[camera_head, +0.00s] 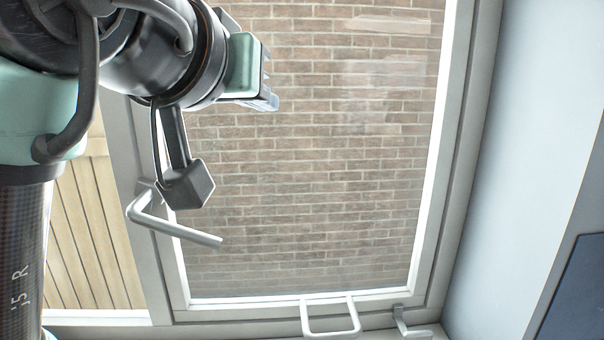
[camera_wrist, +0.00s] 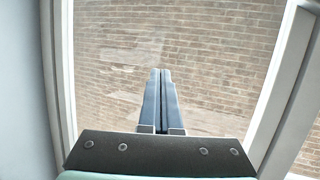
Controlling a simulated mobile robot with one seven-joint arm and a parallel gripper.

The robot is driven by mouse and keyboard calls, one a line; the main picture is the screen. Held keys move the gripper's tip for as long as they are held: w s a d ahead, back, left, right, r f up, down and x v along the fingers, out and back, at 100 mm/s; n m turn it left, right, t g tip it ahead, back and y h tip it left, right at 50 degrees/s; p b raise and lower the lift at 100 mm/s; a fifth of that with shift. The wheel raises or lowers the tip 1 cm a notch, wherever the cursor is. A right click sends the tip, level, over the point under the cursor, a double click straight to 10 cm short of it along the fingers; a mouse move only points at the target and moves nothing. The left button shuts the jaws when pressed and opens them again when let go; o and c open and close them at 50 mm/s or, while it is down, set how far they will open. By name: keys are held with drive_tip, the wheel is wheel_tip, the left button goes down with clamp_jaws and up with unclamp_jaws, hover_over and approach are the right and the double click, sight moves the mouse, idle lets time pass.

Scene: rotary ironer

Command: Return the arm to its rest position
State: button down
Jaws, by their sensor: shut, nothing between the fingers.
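My gripper (camera_head: 268,101) shows at the upper left in the head view, at the end of my dark arm, in front of a window. Its fingers point to the right and slightly down. In the wrist view the two dark fingers of my gripper (camera_wrist: 160,75) lie side by side with only a thin line between them, shut and empty. Brick wall shows behind the fingertips through the glass. Nothing is seen touching the gripper.
A window frame (camera_head: 455,140) surrounds glass with a brick wall (camera_head: 320,190) beyond. A grey window handle (camera_head: 175,227) sticks out just below my wrist. A white bracket-like handle (camera_head: 331,333) and a small latch (camera_head: 402,322) are at the bottom. A pale wall (camera_head: 525,150) stands at right.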

drive_tip(key=d+r+t+h, duration=0.2)
drive_tip(key=d+r+t, duration=0.1)
drive_tip(key=d+t, duration=0.25)
drive_tip(key=s+r+n+t+y, duration=0.2)
drive_tip(key=s+t+y, duration=0.3)
drive_tip(key=s, duration=0.8)
drive_tip(key=t, duration=0.3)
drive_tip(key=shift+s+r, duration=0.3)
drive_tip(key=shift+s, duration=0.05)
